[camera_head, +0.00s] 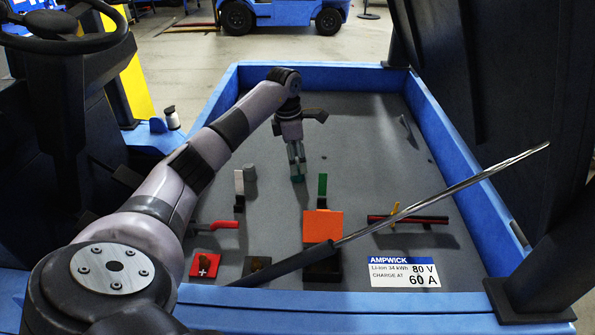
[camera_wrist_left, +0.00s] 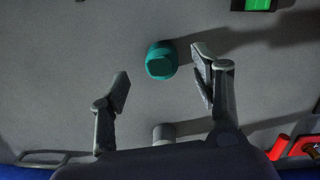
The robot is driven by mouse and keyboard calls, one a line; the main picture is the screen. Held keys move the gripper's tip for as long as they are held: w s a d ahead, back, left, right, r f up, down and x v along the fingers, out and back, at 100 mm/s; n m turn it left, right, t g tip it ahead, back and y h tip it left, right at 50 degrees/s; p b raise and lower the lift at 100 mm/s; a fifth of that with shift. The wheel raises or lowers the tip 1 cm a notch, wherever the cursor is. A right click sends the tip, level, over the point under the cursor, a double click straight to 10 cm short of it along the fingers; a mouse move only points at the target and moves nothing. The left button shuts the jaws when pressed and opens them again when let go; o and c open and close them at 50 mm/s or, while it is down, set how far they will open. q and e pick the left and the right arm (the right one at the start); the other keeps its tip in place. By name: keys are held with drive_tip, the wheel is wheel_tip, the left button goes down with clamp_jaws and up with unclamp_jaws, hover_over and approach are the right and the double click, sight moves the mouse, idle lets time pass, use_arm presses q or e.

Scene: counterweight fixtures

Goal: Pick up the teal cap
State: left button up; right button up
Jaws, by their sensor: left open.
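The teal cap (camera_wrist_left: 162,60) is a small round piece on the grey floor of the blue-walled tray. In the wrist view it shows at the gap between the fingertips, closer to the right-hand finger. I cannot tell whether it touches that finger. My left gripper (camera_wrist_left: 161,76) is open with nothing held between its fingers. In the head view my left gripper (camera_head: 297,161) points down over the cap (camera_head: 298,179), which is partly hidden by the fingers. My right gripper is not in view.
A grey cylinder (camera_head: 250,173) stands left of the gripper, near a white-and-black lever (camera_head: 239,188). A green lever (camera_head: 322,187) and an orange plate (camera_head: 322,226) are nearer the front. A long metal prop (camera_head: 450,188) crosses the tray's right side. The back right floor is mostly clear.

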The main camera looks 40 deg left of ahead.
use_arm(q)
wheel_tip(320, 180, down, 4)
drive_tip(key=shift+w+d+p, duration=0.15)
drive_tip(key=shift+p, duration=0.15)
drive_tip(key=shift+c, duration=0.5)
drive_tip(key=c, duration=0.7)
